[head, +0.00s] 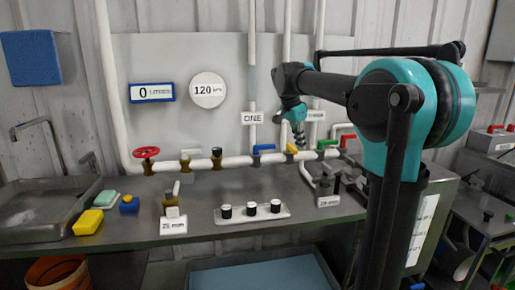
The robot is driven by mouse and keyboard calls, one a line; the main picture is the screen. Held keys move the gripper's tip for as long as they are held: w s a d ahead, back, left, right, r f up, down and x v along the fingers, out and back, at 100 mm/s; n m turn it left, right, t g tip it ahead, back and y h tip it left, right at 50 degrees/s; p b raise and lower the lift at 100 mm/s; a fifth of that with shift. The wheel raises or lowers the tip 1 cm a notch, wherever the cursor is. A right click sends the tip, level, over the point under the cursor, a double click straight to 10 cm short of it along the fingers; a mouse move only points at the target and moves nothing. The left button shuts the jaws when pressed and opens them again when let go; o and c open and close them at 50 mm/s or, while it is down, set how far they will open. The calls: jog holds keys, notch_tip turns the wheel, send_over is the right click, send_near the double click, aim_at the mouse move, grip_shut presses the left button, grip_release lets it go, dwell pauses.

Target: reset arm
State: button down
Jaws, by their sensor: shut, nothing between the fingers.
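My arm, teal and black, rises at the right of the head view and reaches left over the bench, bent at its big teal joint. My gripper (299,138) hangs at its end, pointing down in front of the wall pipes. It is small and partly lost against the pipes behind it, but its fingers look shut and empty. It is above the bench top, near the yellow-handled valve (292,149) and the green-handled valve (327,144). I cannot tell whether it touches the pipe.
The bench (240,187) carries a tray of black-topped knobs (251,213), a "25 mm" fitting (172,212), a yellow sponge (88,222) and a sink (40,210). A red valve wheel (146,152) and a blue-handled valve (264,148) sit along the white pipe.

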jog(key=s+d+f+n, duration=0.1)
jog(key=s+f+n, duration=0.1)
jog(key=f, duration=0.3)
jog(key=s+d+f+n+y, duration=0.1)
jog(key=s+f+n, duration=0.1)
jog(key=s+f, duration=0.3)
jog(key=s+d+f+n+t, duration=0.1)
jog(key=s+f, duration=0.2)
jog(key=f, duration=0.3)
jog(key=shift+s+n+y, duration=0.3)
jog(key=shift+s+n, duration=0.1)
jog(key=s+f+n+t+y, duration=0.1)
jog(key=s+f+n, duration=0.5)
jog(key=s+f, duration=1)
jog(key=shift+s+d+t+y, duration=0.3)
jog(key=shift+s, duration=0.25)
